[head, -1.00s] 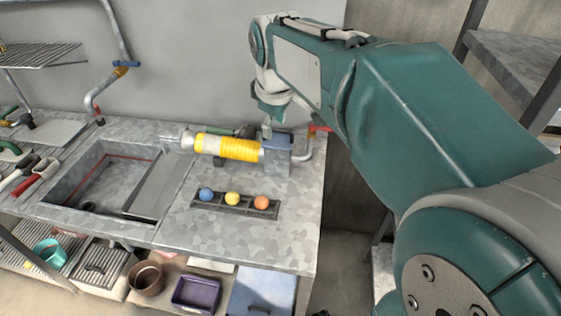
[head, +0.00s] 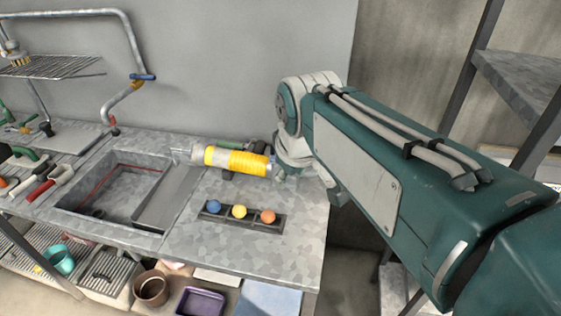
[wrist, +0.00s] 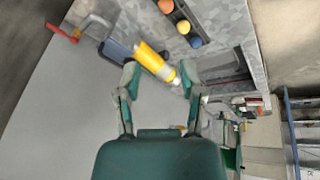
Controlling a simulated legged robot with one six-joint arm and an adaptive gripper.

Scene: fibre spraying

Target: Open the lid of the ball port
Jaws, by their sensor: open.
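The spraying device with a yellow wrapped cylinder (head: 237,161) lies along the back of the counter. In the wrist view the yellow cylinder (wrist: 152,60) shows just beyond my fingertips. A dark blue block (wrist: 115,49), possibly the ball port, sits at one end of it, beside my left fingertip. I cannot tell whether they touch, or make out a lid. In the head view my arm hides that block. My gripper (wrist: 158,78) is open with nothing between its fingers; in the head view its fingers are not clear.
A black rack (head: 240,224) holds a blue ball (head: 214,206), a yellow ball (head: 239,211) and an orange ball (head: 267,216). A sink (head: 112,190) is at left. A red-handled pipe (wrist: 62,35) stands near the block. The counter's front right is clear.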

